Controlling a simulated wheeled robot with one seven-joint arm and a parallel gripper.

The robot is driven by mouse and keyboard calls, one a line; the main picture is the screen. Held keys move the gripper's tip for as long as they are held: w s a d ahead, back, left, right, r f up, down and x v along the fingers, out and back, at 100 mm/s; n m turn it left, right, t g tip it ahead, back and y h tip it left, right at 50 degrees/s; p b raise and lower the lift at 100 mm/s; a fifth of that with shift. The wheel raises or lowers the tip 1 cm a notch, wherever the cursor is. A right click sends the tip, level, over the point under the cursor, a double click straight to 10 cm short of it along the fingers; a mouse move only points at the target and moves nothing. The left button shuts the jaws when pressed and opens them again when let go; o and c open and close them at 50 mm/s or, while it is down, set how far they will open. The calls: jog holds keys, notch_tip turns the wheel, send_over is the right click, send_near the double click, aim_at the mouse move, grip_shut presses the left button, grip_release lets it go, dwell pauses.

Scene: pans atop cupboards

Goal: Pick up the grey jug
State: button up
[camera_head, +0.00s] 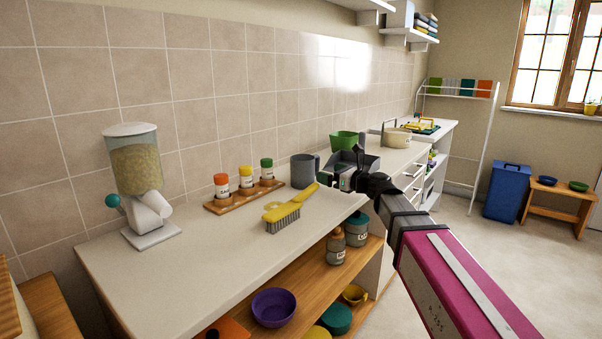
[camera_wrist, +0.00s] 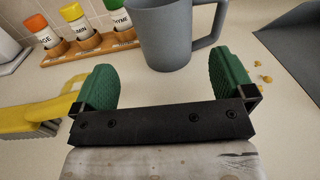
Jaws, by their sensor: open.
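The grey jug (camera_head: 304,170) stands upright on the white counter, near the tiled wall, just right of the spice rack. In the wrist view the jug (camera_wrist: 165,35) is straight ahead, just beyond my fingertips, with its handle on the right and its top cut off by the frame. My gripper (camera_wrist: 178,85) is open, with green pads on either side and nothing between them. The pads are apart from the jug. In the head view my gripper (camera_head: 345,182) is dark and small above the counter, to the right of the jug.
A yellow brush (camera_head: 288,210) lies left of my gripper; its handle (camera_wrist: 45,113) is close to my left finger. A spice rack (camera_head: 243,196) stands left of the jug. A grey dustpan (camera_head: 352,164) and crumbs (camera_wrist: 262,78) lie to the right. A dispenser (camera_head: 138,175) stands far left.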

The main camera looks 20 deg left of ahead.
aim_at(313, 168)
jog(key=x, duration=1)
jog(key=shift+w+f, duration=0.1)
jog(key=shift+f, duration=0.05)
jog(key=shift+d, duration=0.1)
jog(key=c, duration=1.1)
